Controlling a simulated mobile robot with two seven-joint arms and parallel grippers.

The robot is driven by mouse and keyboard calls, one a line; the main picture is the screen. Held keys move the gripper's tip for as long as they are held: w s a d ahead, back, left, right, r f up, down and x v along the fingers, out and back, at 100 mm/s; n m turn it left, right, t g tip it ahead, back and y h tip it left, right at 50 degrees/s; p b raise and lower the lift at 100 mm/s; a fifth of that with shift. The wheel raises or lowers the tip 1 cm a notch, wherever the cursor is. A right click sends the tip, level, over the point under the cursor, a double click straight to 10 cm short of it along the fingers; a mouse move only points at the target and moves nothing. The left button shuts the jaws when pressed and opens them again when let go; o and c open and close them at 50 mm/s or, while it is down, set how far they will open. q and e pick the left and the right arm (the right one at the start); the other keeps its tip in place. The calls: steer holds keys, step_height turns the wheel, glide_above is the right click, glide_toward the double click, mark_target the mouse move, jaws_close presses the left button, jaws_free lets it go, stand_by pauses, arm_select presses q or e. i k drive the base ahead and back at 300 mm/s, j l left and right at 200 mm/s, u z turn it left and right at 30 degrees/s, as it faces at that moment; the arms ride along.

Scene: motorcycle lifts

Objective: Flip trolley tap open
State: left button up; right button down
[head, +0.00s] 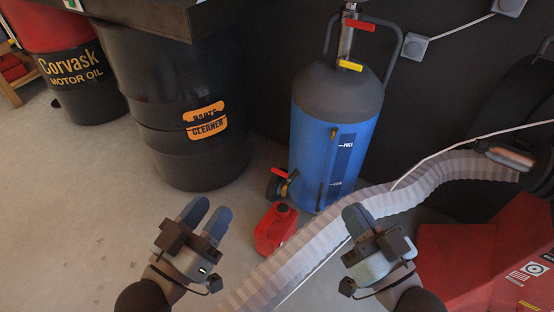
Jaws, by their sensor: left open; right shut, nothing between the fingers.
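The trolley (308,135) is an upright blue tank with a grey domed top, a level gauge marked FULL and LOW, and a grey handle frame behind. A red lever (361,25) and a yellow lever (350,65) sit on the fitting at its top. Another red lever (278,172) sits low on its left side; I cannot tell which lever is the task's tap. My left gripper (207,213) is open and empty, in front of the tank and to its left. My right gripper (355,213) is shut and empty, below and right of the tank. Neither appears to touch the trolley.
A red can (275,226) stands on the floor before the tank. A pale ribbed hose (330,222) runs diagonally between my grippers. Black drums (175,110) stand left, red equipment (455,255) lower right. Grey floor (80,210) is clear at left.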

mark_target(283, 174)
steer(key=j+z, duration=0.1)
steer(key=z, duration=0.3)
steer(key=i+j+z, duration=0.1)
steer(key=z, duration=0.35)
steer(key=j+z, duration=0.35)
steer(key=j, duration=0.15)
steer(key=j+z, duration=0.3)
steer(key=j, duration=0.2)
steer(key=k+j+z, duration=0.1)
steer(key=j, duration=0.45)
steer(key=k+j+z, duration=0.15)
steer(key=j, duration=0.35)
steer(key=k+j, duration=0.1)
steer(key=j, duration=1.15)
steer(key=k, duration=0.05)
